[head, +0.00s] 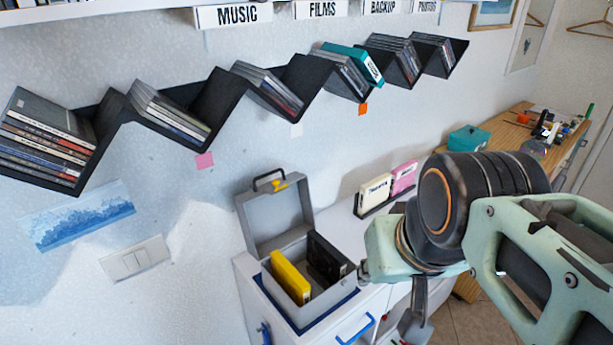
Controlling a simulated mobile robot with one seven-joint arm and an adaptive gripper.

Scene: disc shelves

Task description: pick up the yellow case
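The yellow case (290,278) stands tilted in an open grey box (318,314) on the white cabinet. A black case (326,260) stands to its right in the same box. The box's lid (276,214) is raised at the back. My gripper (414,328) hangs low at the bottom of the view, to the right of the box and apart from the yellow case. It is small and partly cut off, so I cannot make out whether its fingers are open.
A black zigzag wall shelf (212,100) holds several cases, one of them teal (354,62). A small rack (376,205) with cream and pink cases stands behind the box. A wooden desk (508,143) with clutter is at the right. Blue handles (356,328) stick out from the cabinet front.

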